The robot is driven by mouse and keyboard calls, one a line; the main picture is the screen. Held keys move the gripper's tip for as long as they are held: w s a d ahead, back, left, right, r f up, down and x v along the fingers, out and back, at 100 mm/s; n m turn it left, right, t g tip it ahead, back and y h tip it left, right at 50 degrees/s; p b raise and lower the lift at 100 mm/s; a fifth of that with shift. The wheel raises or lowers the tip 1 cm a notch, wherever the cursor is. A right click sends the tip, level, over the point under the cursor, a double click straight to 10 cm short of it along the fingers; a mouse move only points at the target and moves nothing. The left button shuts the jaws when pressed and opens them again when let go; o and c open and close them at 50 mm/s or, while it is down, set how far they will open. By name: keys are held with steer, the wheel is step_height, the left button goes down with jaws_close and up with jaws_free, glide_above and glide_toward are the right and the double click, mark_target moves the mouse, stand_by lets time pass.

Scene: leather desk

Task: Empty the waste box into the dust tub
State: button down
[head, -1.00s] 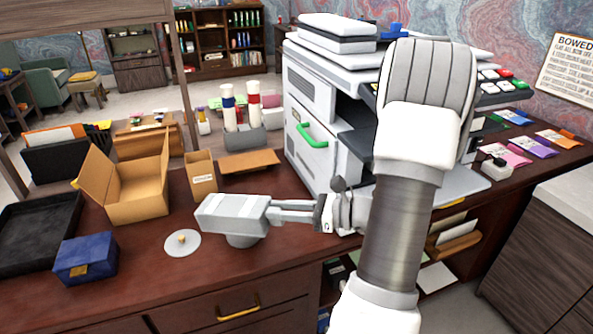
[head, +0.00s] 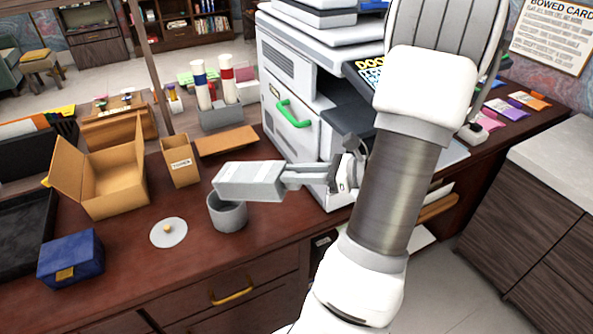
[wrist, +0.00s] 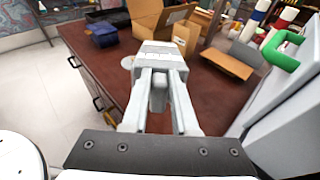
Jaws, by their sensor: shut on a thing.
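My gripper (head: 287,177) is shut on the light grey waste box (head: 249,181), gripping its right end. The box also shows beyond my fingers in the wrist view (wrist: 160,58). It is held raised above the desk, its left part above and behind the rim of the round grey dust tub (head: 229,216). The tub stands upright on the desk; its mouth is partly visible, but I cannot make out any contents. The box's contents are hidden too. A pale round lid with a small knob (head: 168,233) lies on the desk left of the tub.
An open cardboard carton (head: 115,183) and a small labelled cardboard box (head: 181,164) stand behind left. A blue box (head: 70,259) sits near the front left. The printer (head: 290,90), with a green handle, stands close behind my gripper. The desk's front edge is near the tub.

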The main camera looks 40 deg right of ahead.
steer(key=shift+w+a+r+g+h+p, duration=0.3)
steer(key=shift+w+r+g+p, duration=0.3)
steer(key=shift+p, duration=0.65)
steer(key=shift+w+a+r+g+h+p, duration=0.3)
steer(key=shift+r+p, duration=0.4)
steer(key=shift+p, duration=0.55)
steer(key=shift+w+a+r+g+p, duration=0.2)
steer(key=shift+w+g+p, duration=0.35)
steer(key=shift+p, duration=0.5)
steer(key=shift+s+h, duration=0.1)
steer(key=shift+h, duration=0.2)
steer(key=shift+r, duration=0.1)
steer(key=shift+w+a+r+g+h+p, duration=0.35)
steer(key=shift+w+r+g+p, duration=0.3)
steer(key=shift+p, duration=0.8)
steer(key=shift+w+r+p, duration=0.1)
steer(key=shift+w+p, duration=0.25)
steer(key=shift+p, duration=0.1)
steer(key=shift+g, duration=0.3)
steer(key=shift+a, duration=0.1)
